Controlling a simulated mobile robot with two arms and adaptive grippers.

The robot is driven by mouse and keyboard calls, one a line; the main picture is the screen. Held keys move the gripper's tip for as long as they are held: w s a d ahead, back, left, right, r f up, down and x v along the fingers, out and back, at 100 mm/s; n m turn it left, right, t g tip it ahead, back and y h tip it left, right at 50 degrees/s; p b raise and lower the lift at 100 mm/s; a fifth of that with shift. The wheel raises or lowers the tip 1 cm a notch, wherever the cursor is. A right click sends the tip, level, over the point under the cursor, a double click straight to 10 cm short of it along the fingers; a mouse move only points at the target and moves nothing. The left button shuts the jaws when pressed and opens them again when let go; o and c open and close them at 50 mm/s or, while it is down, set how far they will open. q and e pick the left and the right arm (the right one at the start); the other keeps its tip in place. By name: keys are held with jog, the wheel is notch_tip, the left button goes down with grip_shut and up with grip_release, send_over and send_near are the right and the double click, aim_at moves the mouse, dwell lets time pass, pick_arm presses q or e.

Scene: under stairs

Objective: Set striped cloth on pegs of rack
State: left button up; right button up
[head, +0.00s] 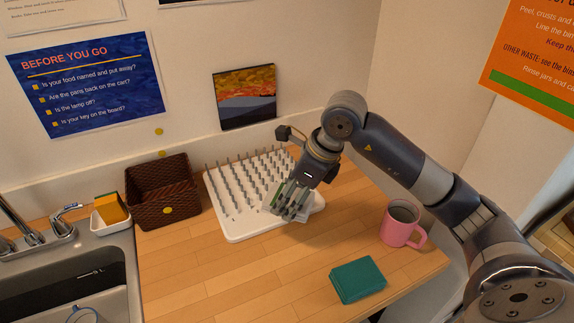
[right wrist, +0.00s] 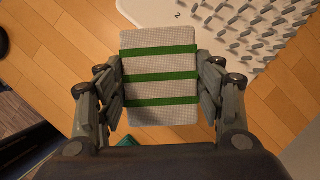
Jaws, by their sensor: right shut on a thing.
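The striped cloth (right wrist: 160,88) is a flat, light grey rectangle with green bands. It is between the two fingers of my right gripper (right wrist: 161,92), which is shut on its sides. In the head view my right gripper (head: 290,208) holds the cloth by the front right part of the rack, and its fingers hide most of it. The rack (head: 242,229) is a white board with rows of upright grey pegs. It lies on the wooden counter, and part of it shows in the right wrist view (right wrist: 228,48). My left gripper is not in view.
A brown basket (head: 165,207) stands left of the rack, beside a tray with a sponge (head: 110,209) and the sink (head: 75,275). A pink mug (head: 399,228) and a teal block (head: 358,281) are at the right. The front counter (head: 240,285) is clear.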

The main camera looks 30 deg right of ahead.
jog(key=w+d+p, duration=0.1)
jog(key=w+d, duration=0.1)
jog(key=w, duration=0.1)
jog(key=w+d+p, duration=0.1)
jog(key=w+d, duration=0.1)
jog(key=w, duration=0.2)
jog(key=w+d+f+p, duration=0.1)
jog(key=w+d+p, duration=0.1)
jog(key=w, duration=0.2)
jog(key=shift+d+f, duration=0.1)
jog(key=shift+d, duration=0.1)
notch_tip(320, 180, down, 3)
jog(key=shift+s+r+p, duration=0.1)
jog(key=shift+r+p, duration=0.1)
jog(key=shift+p, duration=0.85)
jog(key=shift+f, duration=0.35)
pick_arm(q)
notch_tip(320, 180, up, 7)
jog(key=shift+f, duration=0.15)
pick_arm(e)
jog(key=shift+f, duration=0.1)
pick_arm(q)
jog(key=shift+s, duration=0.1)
